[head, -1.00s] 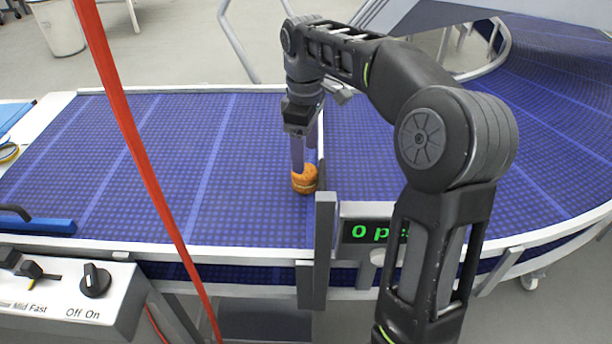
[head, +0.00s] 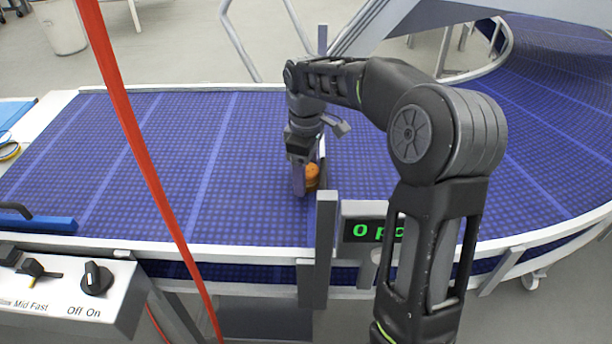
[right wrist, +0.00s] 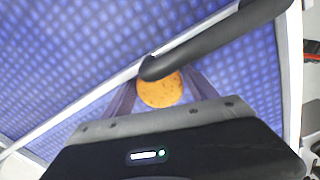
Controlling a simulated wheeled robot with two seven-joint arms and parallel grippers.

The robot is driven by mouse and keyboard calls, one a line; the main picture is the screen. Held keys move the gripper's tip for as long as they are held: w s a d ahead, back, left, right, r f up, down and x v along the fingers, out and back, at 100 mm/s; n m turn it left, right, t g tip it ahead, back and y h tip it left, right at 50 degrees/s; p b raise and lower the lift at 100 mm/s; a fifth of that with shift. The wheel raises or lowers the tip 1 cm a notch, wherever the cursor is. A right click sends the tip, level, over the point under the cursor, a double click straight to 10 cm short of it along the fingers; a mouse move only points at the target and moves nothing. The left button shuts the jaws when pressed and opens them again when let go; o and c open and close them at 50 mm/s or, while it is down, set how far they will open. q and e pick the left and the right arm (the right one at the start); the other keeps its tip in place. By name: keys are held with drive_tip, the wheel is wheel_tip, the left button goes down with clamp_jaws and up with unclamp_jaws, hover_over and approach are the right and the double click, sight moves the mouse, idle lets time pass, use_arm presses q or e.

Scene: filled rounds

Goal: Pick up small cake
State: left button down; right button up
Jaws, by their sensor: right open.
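The small cake (head: 312,172) is a round orange-brown piece on the blue conveyor belt, beside the bar that crosses the belt. My right gripper (head: 303,184) is lowered over it, and a finger hides the cake's left part in the head view. In the right wrist view the cake (right wrist: 160,90) sits between the two open fingers of my right gripper (right wrist: 158,96), its far edge partly under a dark bar. I cannot tell if a finger touches it. My left gripper is not in view.
The blue belt (head: 170,150) is otherwise bare around the arm. A grey post (head: 325,235) and a green-lit counter display (head: 375,231) stand at the near rail.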

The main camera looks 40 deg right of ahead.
idle(0.6)
drive_tip(key=c, duration=0.6)
